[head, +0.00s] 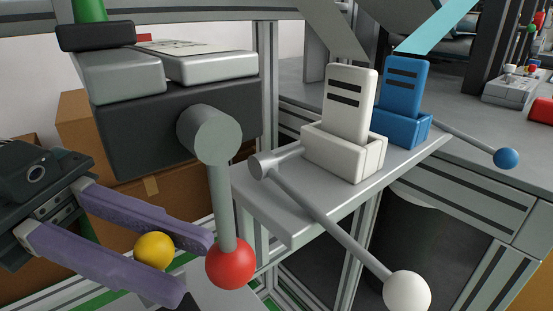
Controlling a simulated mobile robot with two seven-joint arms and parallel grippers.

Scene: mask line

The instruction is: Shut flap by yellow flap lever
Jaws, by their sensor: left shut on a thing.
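The yellow ball knob (154,249) is at the lower left of the head view, between the two purple fingers of my left gripper (194,266). The fingers are shut on it, and their tips reach past it to the right. The rod behind the yellow knob is hidden. I cannot make out a flap belonging to the yellow lever. My right gripper is not in view.
A red ball lever (230,263) hangs close to the right of the left fingertips. A white ball lever (407,292) and a blue ball lever (506,158) stick out further right. White (347,105) and blue (403,87) blocks stand on a grey shelf (262,207).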

